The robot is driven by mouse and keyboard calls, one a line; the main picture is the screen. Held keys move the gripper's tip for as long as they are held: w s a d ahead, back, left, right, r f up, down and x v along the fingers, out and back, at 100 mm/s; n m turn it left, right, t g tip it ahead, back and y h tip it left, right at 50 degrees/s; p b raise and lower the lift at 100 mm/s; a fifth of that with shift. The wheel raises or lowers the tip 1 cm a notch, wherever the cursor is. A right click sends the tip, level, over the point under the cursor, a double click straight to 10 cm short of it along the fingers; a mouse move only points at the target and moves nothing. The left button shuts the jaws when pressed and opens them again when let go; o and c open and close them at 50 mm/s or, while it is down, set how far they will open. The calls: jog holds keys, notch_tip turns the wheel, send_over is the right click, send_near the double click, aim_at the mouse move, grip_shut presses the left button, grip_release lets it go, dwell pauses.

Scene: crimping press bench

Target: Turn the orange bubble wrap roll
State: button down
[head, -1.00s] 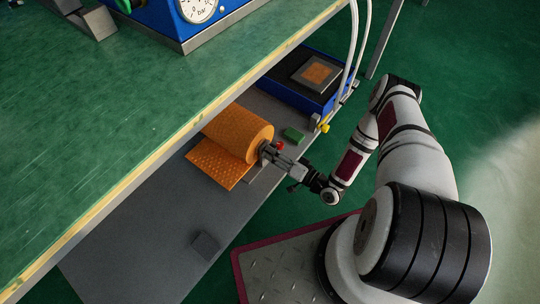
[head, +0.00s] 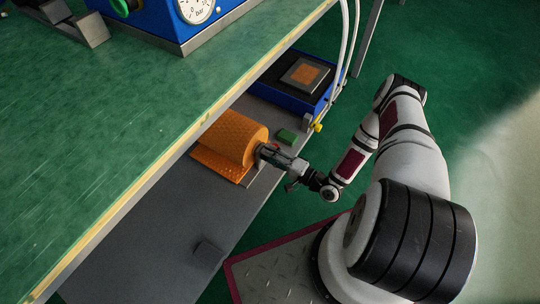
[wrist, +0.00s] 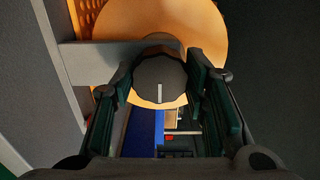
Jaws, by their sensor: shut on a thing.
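The orange bubble wrap roll (head: 236,132) lies on the grey lower shelf under the bench, with a dimpled loose sheet (head: 220,164) spread flat from it. Its smooth round end (wrist: 195,25) fills the top of the wrist view. A dark round knob (wrist: 158,72) with a pale line mark sits at that end, in front of a grey bracket (wrist: 82,62). My gripper (head: 264,153) reaches the roll's right end from the right. In the wrist view its fingers (wrist: 163,88) stand on both sides of the knob, shut on it. The roll's far end is hidden by the bench.
The green bench top (head: 120,120) overhangs the shelf (head: 135,235). A blue unit (head: 290,93) stands behind, near white hoses (head: 346,50). A small dark block (head: 208,249) lies at the front; the shelf between is clear.

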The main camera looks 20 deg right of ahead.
jog(key=shift+s+f, duration=0.1)
jog(key=shift+s, duration=0.05)
dwell(0.3)
jog(key=c, duration=0.9)
grip_release()
jog(key=shift+c, duration=0.2)
jog(key=v, duration=1.2)
